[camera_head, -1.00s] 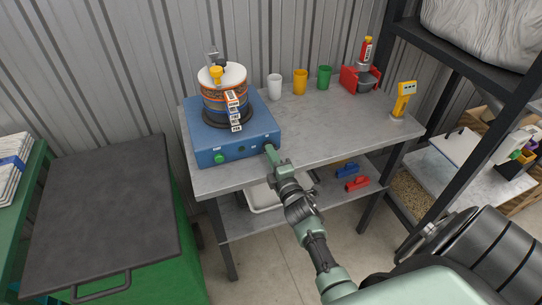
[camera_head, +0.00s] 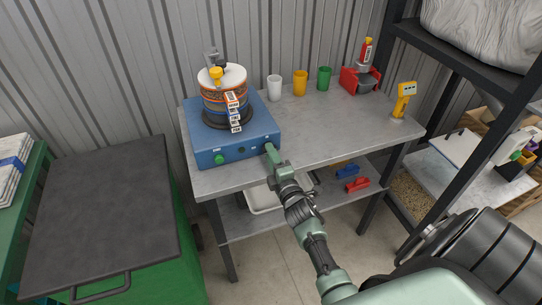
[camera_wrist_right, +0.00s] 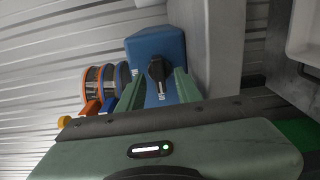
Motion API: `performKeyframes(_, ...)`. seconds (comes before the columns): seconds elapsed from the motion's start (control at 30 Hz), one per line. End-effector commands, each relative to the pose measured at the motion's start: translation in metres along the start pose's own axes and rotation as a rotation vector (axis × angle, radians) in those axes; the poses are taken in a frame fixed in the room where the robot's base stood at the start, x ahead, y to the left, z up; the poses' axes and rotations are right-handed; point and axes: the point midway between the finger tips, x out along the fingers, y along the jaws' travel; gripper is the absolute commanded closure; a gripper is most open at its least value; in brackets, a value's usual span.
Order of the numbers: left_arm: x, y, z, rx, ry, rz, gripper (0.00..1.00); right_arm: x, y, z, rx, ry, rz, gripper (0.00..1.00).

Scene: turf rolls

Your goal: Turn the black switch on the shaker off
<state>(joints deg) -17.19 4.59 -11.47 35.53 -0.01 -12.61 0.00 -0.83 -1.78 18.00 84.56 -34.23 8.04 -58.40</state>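The blue shaker (camera_head: 205,140) stands at the left end of the grey bench, with a stack of sieves (camera_head: 226,97) on top. Its black switch (camera_wrist_right: 157,70) shows in the right wrist view on the blue front face, with its lever lying roughly along the fingers' direction. My right gripper (camera_wrist_right: 158,88) is open, with one green finger on each side of the switch; I cannot tell whether they touch it. In the head view the right gripper (camera_head: 269,149) is at the shaker's front right corner and hides the switch. My left gripper is not in view.
A green button (camera_head: 219,159) is on the shaker's front left. White (camera_head: 274,87), yellow (camera_head: 300,83) and green (camera_head: 324,78) cups stand behind on the bench (camera_head: 315,130). A red holder and a yellow device (camera_head: 403,98) are further right. The bench's middle is clear.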

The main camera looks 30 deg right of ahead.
Motion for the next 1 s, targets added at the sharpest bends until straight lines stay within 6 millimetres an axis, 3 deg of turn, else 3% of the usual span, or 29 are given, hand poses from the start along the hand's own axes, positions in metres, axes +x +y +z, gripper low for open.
performKeyframes(0.5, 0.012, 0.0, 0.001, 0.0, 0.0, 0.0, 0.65, -0.072, -0.003, -0.001, 0.0, 0.0, -0.003, 0.65)
performKeyframes(1.0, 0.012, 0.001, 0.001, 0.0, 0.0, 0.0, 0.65, -0.077, -0.001, 0.0, 0.0, 0.0, -0.002, 0.65)
